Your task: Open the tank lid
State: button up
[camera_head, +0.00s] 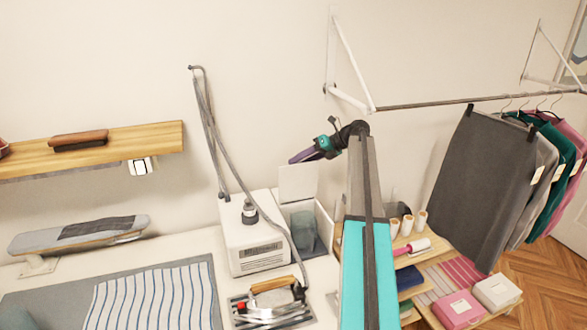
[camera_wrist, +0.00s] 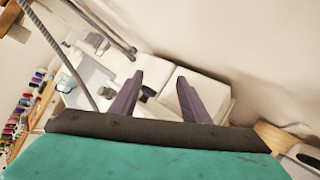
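A white steam generator (camera_head: 254,242) stands on the table with a dark knob (camera_head: 249,212) on top. Beside it on the right is an open white compartment (camera_head: 325,226) with a clear grey container (camera_head: 303,230) inside. A white flat panel (camera_head: 298,183), which looks like the tank lid, stands upright at the compartment's back. My gripper (camera_head: 303,155) is above and behind this panel, apart from it in the picture. In the wrist view my gripper (camera_wrist: 159,78) is open, its purple fingers spread and empty. White surfaces and a dark knob (camera_wrist: 147,92) show beyond the fingers.
An iron (camera_head: 272,300) rests at the table's front, its hose rising to a wall hook. A wooden shelf (camera_head: 120,142) is at the left and a clothes rail (camera_head: 440,103) at the right. Striped cloth (camera_head: 150,300) lies on the table.

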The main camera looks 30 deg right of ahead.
jog(key=b+v, duration=0.2)
jog(key=v, duration=0.6)
jog(key=shift+s, duration=0.2)
jog(key=shift+r, duration=0.1)
jog(key=shift+s+d+b, duration=0.1)
jog(key=shift+s+b, duration=0.05)
jog(key=shift+b, duration=0.2)
jog(key=c, duration=1)
jog(key=shift+s+d+f+n+t+h+b, duration=0.3)
jog(key=shift+s+f+t+b, duration=0.1)
jog(key=shift+s+b, duration=0.15)
grip_shut()
jog(key=s+d+f+n+t+h+b, duration=0.2)
jog(key=s+h+b, duration=0.4)
jog(key=s, duration=0.6)
jog(key=s+d+f+n+t+h+b, duration=0.2)
jog(key=s+d+n+h+b, duration=0.2)
jog(key=s+b, duration=0.7)
jog(key=s+d+f+n+t+h+b, duration=0.2)
jog(key=s+d+h+b, duration=0.5)
jog(key=s, duration=0.8)
jog(key=shift+d+f+n+t+h+b, duration=0.25)
jog(key=shift+f+n+t+h+b, duration=0.1)
jog(key=shift+n+t+h+b, duration=0.55)
jog(key=shift+g, duration=0.3)
